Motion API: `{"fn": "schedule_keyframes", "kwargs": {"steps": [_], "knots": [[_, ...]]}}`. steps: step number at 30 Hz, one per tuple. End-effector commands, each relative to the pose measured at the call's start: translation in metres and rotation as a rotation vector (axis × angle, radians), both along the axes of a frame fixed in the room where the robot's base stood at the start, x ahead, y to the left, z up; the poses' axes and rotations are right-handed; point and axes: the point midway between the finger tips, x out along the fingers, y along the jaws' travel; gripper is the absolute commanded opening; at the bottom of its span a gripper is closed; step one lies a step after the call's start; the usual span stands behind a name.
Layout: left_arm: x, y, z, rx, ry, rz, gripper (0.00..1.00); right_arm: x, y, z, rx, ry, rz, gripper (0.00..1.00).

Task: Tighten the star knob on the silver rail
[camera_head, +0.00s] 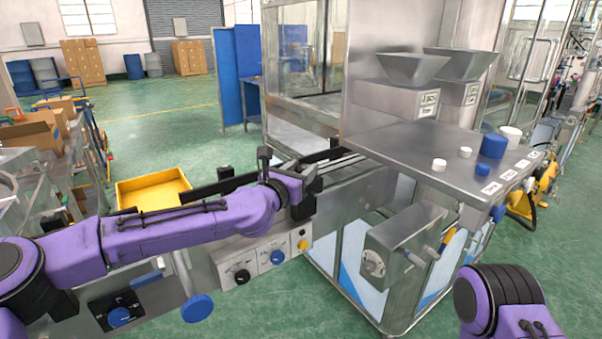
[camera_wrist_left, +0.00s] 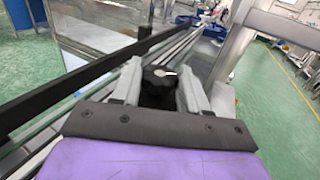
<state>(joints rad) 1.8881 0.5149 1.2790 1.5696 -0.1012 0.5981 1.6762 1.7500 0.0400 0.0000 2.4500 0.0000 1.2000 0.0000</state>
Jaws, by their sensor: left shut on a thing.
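The star knob (camera_wrist_left: 160,82) is black, with a small light mark on top, and sits between the two grey fingers of my left gripper (camera_wrist_left: 158,88) in the left wrist view. The fingers are shut on its sides. In the head view my left gripper (camera_head: 300,187) is at the conveyor beside the steel machine, and I cannot make out the knob there. The silver rail (camera_wrist_left: 192,52) runs diagonally past the knob, alongside a black guide rail (camera_wrist_left: 95,78). Of my right arm only a purple and black link shows at the lower right; its gripper is out of view.
A steel table (camera_head: 440,160) with white caps and a blue cup (camera_head: 492,146) stands right of the conveyor. A control panel (camera_head: 262,258) with knobs is below my left arm. A yellow tray (camera_head: 152,192) lies behind that arm. Green floor is open at the back left.

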Motion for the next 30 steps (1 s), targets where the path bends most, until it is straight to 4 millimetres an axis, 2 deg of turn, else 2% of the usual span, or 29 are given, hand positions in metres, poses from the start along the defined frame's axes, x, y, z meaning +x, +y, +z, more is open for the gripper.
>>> {"fn": "schedule_keyframes", "kwargs": {"steps": [8,9,10,11,21,23,30], "knots": [[0.0,0.0,0.001,0.0,-0.001,0.001,0.14,0.0,0.0,0.0,0.0,0.0,0.0,0.7],[0.0,0.0,0.001,0.0,-0.001,0.001,0.57,0.0,0.0,0.0,0.0,0.0,0.0,0.7],[0.0,0.0,0.001,0.0,-0.001,0.001,0.67,0.0,0.0,0.0,0.0,0.0,0.0,0.7],[0.0,0.0,0.001,0.0,-0.001,0.001,0.7,0.0,0.0,0.0,0.0,0.0,0.0,0.7],[-0.005,0.003,-0.001,0.0,-0.001,0.002,0.7,0.0,0.0,-0.003,0.0,0.0,0.0,0.7],[-0.013,0.008,-0.002,0.0,-0.001,0.001,0.7,0.0,0.0,-0.007,0.0,0.0,0.0,0.7],[-0.063,0.035,-0.002,-0.001,-0.003,0.002,0.7,0.0,0.0,-0.022,0.0,0.0,0.0,0.7]]}}
